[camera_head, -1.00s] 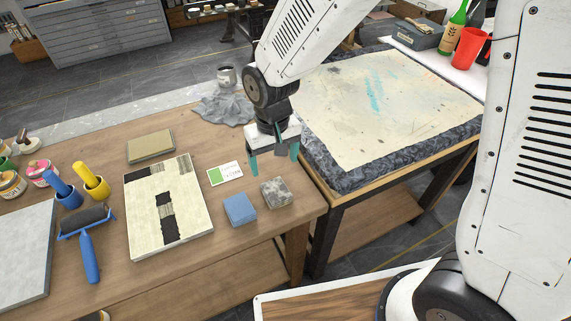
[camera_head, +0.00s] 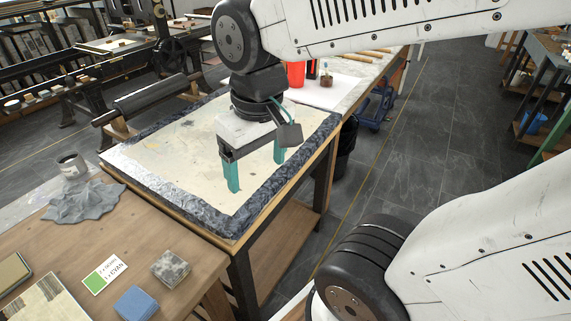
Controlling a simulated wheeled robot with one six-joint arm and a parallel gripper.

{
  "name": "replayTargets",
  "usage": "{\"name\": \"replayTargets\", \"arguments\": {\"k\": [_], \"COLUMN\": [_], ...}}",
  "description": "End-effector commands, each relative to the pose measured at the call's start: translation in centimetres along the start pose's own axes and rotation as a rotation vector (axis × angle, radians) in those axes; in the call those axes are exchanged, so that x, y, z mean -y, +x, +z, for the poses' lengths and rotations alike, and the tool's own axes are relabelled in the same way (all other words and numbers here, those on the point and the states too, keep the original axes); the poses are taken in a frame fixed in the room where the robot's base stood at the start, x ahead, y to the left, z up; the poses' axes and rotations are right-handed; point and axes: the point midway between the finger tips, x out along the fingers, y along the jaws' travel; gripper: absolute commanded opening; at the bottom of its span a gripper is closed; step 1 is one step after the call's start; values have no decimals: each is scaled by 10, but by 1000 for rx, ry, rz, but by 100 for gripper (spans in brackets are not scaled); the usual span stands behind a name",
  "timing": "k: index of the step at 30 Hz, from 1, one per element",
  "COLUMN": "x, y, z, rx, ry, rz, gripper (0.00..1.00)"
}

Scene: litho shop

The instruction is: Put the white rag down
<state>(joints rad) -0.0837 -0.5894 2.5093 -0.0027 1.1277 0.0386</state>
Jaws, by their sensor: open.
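My gripper (camera_head: 257,176) is open, with its two teal fingers apart and pointing down. Nothing shows between them. I cannot tell whether this sheet is the white rag. Its far part is hidden behind the gripper and arm. A crumpled grey cloth (camera_head: 82,204) lies on the wooden bench at left. No other white cloth is clear.
The wooden bench (camera_head: 165,220) holds a metal can (camera_head: 72,166), a green-and-white card (camera_head: 104,274), a grey speckled block (camera_head: 170,268) and a blue block (camera_head: 136,303). A red cup (camera_head: 296,74) stands beyond the gripper.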

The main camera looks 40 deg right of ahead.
Motion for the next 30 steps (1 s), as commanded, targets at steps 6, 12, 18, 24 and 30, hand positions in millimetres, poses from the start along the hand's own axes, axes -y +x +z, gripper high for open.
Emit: {"name": "replayTargets", "arguments": {"k": [6,12,18,24,30], "x": [-16,-18,-18,-18,-18], "y": [-14,-16,-16,-16,-16], "z": [41,48,47,47,47], "rx": [-21,-20,-20,-20,-21], "ry": [44,49,48,48,48], "rz": [8,9,9,9,9], "gripper": [81,81,81,81,81]}}
